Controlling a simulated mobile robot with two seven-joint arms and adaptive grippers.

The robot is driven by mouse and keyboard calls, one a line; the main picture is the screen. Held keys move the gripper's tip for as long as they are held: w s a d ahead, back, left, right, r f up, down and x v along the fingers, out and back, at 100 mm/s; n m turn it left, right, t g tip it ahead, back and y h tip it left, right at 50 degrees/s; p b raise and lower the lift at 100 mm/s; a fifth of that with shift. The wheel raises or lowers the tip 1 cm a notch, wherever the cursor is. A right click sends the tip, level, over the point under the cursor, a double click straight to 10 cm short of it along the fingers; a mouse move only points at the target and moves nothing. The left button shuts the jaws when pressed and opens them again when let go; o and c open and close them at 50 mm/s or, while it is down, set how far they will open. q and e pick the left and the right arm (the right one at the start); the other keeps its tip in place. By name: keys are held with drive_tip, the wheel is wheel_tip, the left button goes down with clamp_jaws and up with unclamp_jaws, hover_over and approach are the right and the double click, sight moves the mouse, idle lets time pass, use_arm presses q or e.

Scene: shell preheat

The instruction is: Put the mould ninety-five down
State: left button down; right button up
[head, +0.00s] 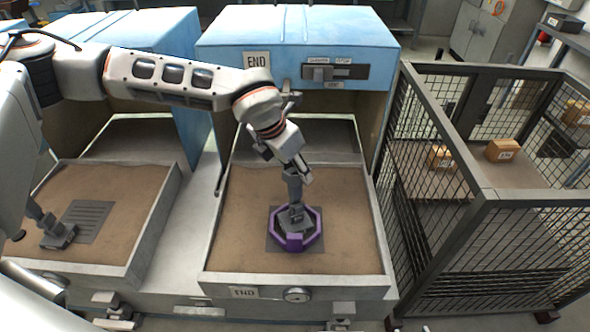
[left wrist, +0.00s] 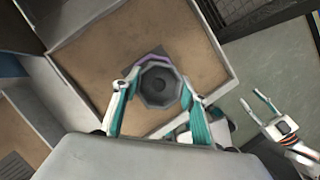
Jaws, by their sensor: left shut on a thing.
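The grey mould (head: 295,218) is low over the right-hand sand tray, inside or just over a purple octagonal ring (head: 278,240). I cannot tell whether it touches the bottom, and no number on it is legible. My left gripper (head: 294,188) points down from above and is shut on it. In the left wrist view the mould (left wrist: 160,86) shows as a grey octagon with a dark round centre between the teal fingertips. Purple edges (left wrist: 133,76) show behind it. My right gripper (left wrist: 258,100) is open and empty at the right of the left wrist view.
The ring stands on a dark plate in the sand tray (head: 382,285). A second sand tray (head: 150,225) at left holds a dark grooved plate and a grey post-like piece (head: 57,236). A mesh cage (head: 480,190) with boxes stands close at right. Blue housings (head: 300,30) rise behind.

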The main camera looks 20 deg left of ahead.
use_arm(q)
drive_tip(key=shift+w+f, duration=0.1)
drive_tip(key=shift+f, duration=0.5)
drive_tip(key=shift+f+b, duration=0.25)
drive_tip(key=shift+b, duration=0.2)
drive_tip(key=c, duration=1.2)
unclamp_jaws()
